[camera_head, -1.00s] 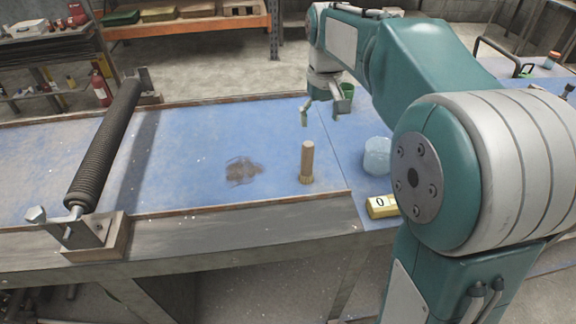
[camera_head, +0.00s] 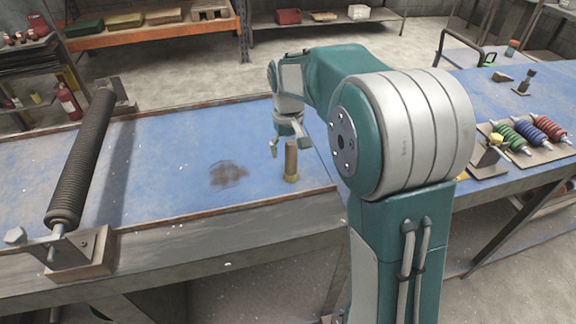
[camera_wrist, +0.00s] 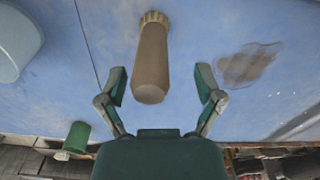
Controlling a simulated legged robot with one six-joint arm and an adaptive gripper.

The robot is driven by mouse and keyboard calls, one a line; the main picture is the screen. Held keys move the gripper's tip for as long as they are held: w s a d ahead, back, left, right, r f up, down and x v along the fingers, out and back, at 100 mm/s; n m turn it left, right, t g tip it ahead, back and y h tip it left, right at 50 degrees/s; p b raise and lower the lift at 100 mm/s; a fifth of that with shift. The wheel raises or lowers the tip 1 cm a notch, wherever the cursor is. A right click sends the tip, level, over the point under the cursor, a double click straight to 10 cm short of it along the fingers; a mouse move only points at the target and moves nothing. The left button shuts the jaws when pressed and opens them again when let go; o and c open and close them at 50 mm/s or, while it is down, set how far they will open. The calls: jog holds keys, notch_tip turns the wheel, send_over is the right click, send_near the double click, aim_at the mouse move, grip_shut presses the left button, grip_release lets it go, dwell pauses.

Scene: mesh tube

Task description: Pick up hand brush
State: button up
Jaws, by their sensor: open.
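The hand brush (camera_head: 291,160) stands upright on the blue table, its plain brown cylindrical handle up and its bristle end on the surface. In the wrist view the brush (camera_wrist: 151,62) is seen from above, its handle end pointing toward my gripper. My gripper (camera_wrist: 161,83) is open, with one finger on each side of the handle end in that view and a visible gap on both sides. In the head view my gripper (camera_head: 288,146) is just behind and above the brush; the arm's far end is small there, so contact cannot be told.
The blue table (camera_head: 160,170) has a dark stain (camera_head: 228,173) left of the brush. A long ribbed roller (camera_head: 83,160) stands at the left. Colored spring-like parts (camera_head: 528,132) lie at the right. In the wrist view, a green cup (camera_wrist: 77,137) and a pale container (camera_wrist: 18,45) are at the left.

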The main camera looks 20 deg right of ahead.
jog(key=shift+d+f, duration=0.15)
jog(key=shift+f, duration=0.35)
jog(key=shift+d+f, duration=0.2)
jog(key=shift+d, duration=0.25)
jog(key=shift+a, duration=0.25)
grip_shut()
jog(key=shift+a, duration=0.15)
jog(key=shift+d+r, duration=0.2)
jog(key=shift+r, duration=0.3)
notch_tip(320, 180, up, 2)
jog(key=shift+r, duration=0.25)
jog(key=s+d+r, duration=0.5)
jog(key=s+r, duration=0.4)
jog(key=s, duration=0.4)
jog(key=shift+r, duration=0.3)
